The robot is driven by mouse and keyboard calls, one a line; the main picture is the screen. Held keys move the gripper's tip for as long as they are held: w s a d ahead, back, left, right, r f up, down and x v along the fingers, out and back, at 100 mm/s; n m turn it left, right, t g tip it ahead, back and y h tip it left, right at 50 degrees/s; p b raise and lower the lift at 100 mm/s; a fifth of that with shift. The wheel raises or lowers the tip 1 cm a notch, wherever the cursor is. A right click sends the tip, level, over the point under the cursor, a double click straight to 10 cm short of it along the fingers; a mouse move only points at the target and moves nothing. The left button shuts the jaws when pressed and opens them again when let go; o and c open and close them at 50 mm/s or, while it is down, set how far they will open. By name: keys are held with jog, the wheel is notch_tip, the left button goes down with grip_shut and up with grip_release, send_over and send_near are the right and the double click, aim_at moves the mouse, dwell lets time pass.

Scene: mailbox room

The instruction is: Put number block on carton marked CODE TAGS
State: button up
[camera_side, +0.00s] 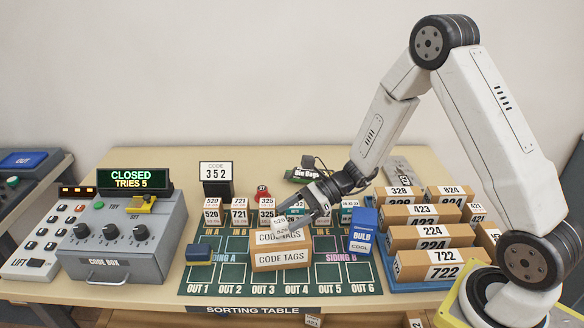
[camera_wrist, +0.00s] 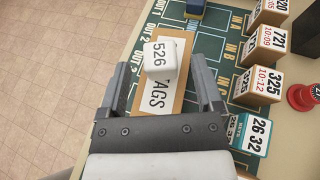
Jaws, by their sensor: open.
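The white number block (camera_wrist: 159,59) reads 526 in the wrist view and lies between my fingers, with a gap on each side. In the side view the block (camera_side: 281,228) is at the top of the carton marked CODE TAGS (camera_side: 282,259); it looks slightly tilted, and I cannot tell whether it fully rests there. The carton also shows beneath the block in the wrist view (camera_wrist: 152,103). My gripper (camera_side: 297,215) is open just above the carton, its fingers on either side of the block (camera_wrist: 161,72).
The carton stands on the green sorting mat (camera_side: 215,274). Numbered boxes (camera_side: 239,212) line the back of the mat. The grey code box (camera_side: 120,245) is left.

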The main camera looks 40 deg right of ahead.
jog(key=v, duration=0.7)
jog(key=shift+a, duration=0.1)
dwell(0.5)
jog(key=s+n+g+h, duration=0.1)
jog(key=s+n+h, duration=0.4)
jog(key=n, duration=0.6)
jog(key=s+r+n+g+h, duration=0.1)
jog(key=s+n+h, duration=0.5)
jog(key=n, duration=0.5)
jog(key=shift+a+n+g+h, duration=0.25)
jog(key=shift+n+g+h, duration=0.05)
jog(key=shift+h, duration=0.4)
